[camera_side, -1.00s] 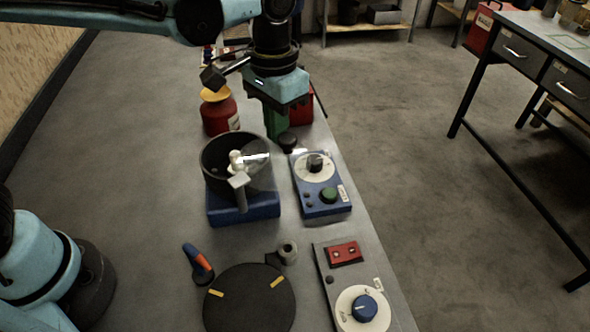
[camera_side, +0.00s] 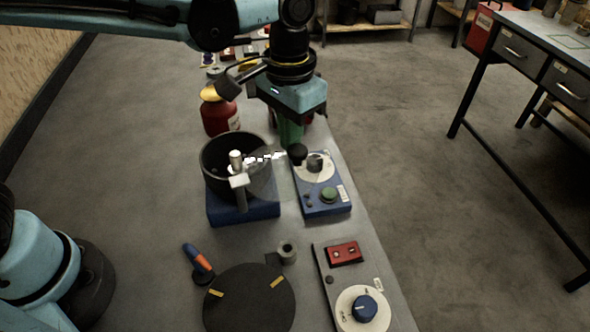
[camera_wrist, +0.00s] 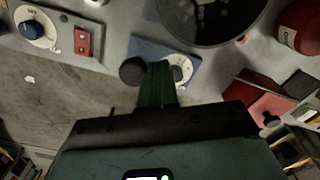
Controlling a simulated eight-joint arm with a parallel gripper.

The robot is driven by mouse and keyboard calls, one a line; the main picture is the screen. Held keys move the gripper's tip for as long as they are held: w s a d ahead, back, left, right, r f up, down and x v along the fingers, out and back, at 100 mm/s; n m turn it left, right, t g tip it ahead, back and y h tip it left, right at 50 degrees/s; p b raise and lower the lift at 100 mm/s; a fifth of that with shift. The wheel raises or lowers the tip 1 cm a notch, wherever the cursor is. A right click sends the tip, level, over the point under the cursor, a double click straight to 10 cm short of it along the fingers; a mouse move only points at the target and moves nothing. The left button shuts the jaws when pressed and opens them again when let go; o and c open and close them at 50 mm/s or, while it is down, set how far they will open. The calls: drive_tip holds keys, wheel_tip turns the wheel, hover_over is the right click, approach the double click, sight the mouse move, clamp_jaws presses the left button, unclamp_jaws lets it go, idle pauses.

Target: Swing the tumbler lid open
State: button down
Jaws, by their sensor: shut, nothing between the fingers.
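The tumbler is a black round drum (camera_side: 215,150) on a blue base (camera_side: 240,212), left of centre in the side view; the drum also shows at the top of the wrist view (camera_wrist: 210,40). Its clear lid (camera_side: 268,184) sticks out to the right of the drum, beside a pale post (camera_side: 237,180), and the drum's mouth looks largely uncovered. The lid's black knob (camera_side: 297,153) also shows in the wrist view (camera_wrist: 132,70). My gripper (camera_side: 291,143), with green fingers, is shut and empty. Its fingertips (camera_wrist: 157,70) are right beside the knob; contact is unclear.
A blue control box with a dial (camera_side: 328,203) stands right of the tumbler, partly under the lid. A red bottle (camera_side: 219,117) stands behind the drum. A black disc (camera_side: 250,300) and a grey dial panel (camera_side: 335,290) lie in front.

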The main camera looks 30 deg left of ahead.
sight(302, 151)
drive_tip(key=shift+s+d, duration=0.2)
drive_tip(key=shift+d, duration=0.5)
drive_tip(key=shift+s+d, duration=0.6)
drive_tip(key=shift+d, duration=0.3)
drive_tip(key=shift+s+d, duration=0.75)
drive_tip(key=shift+d, duration=0.05)
drive_tip(key=shift+s+d, duration=0.1)
drive_tip(key=shift+s+d, duration=0.3)
drive_tip(key=shift+s, duration=0.15)
drive_tip(key=shift+w, duration=0.1)
